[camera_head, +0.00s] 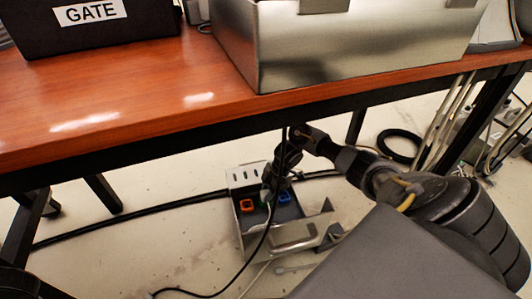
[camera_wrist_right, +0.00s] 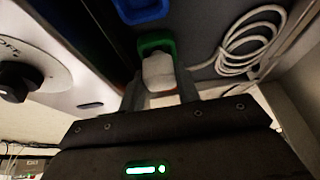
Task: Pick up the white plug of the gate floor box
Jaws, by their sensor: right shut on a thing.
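The floor box (camera_head: 245,180) stands open on the floor under the table, with an orange socket (camera_head: 246,205) and a blue socket (camera_head: 285,198) showing in the head view. My right gripper (camera_head: 271,190) reaches down into it and hides part of its inside. In the right wrist view, the white plug (camera_wrist_right: 158,70) sits at a green-framed socket (camera_wrist_right: 156,43), between the two fingers of my right gripper (camera_wrist_right: 160,86), which is shut on it. The plug still appears to be at the socket. My left gripper is not in view.
A wooden table (camera_head: 140,95) with a dark frame overhangs the box. On it stand a black case labelled GATE (camera_head: 95,35) and a metal bin (camera_head: 330,50). Black cables (camera_head: 130,218) run across the floor. A coiled pale cable (camera_wrist_right: 245,45) lies beside the socket in the wrist view.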

